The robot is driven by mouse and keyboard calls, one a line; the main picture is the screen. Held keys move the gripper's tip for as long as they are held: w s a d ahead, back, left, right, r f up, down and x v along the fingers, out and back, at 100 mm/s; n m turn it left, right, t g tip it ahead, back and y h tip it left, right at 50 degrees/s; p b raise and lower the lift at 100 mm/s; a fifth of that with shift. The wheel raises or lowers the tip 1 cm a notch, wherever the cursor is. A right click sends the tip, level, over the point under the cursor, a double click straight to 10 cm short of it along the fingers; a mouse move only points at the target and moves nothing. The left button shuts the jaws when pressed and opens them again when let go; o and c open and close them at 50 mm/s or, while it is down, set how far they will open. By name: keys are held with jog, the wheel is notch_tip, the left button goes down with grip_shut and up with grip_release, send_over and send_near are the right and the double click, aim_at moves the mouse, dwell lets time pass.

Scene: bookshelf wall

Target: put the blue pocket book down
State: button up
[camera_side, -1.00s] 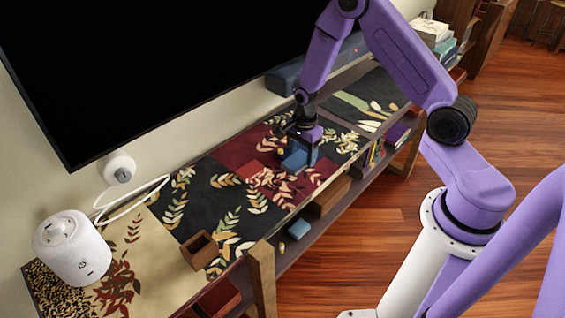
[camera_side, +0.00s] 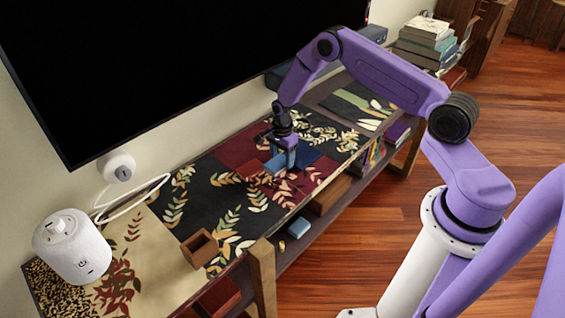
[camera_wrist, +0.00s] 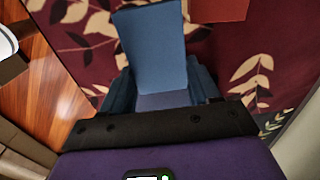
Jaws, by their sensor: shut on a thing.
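The blue pocket book (camera_side: 275,166) is between the fingers of my gripper (camera_side: 283,157), low over the patterned top of the long low cabinet. In the wrist view the book (camera_wrist: 151,48) stands out beyond my gripper (camera_wrist: 161,90), with a blue finger on each side of it. My gripper is shut on the book. A gap between the book's lower edge and the cabinet top cannot be made out.
A red block (camera_side: 250,169) lies just left of the book, also at the wrist view's top edge (camera_wrist: 215,9). A brown open box (camera_side: 201,249) and white speaker (camera_side: 71,246) stand further left. The black screen (camera_side: 170,60) rises behind. The cabinet's front edge is close.

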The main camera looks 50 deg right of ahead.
jog(key=shift+f, duration=1.2)
jog(key=shift+f, duration=0.15)
jog(key=o, duration=1.1)
jog(key=shift+c, duration=0.2)
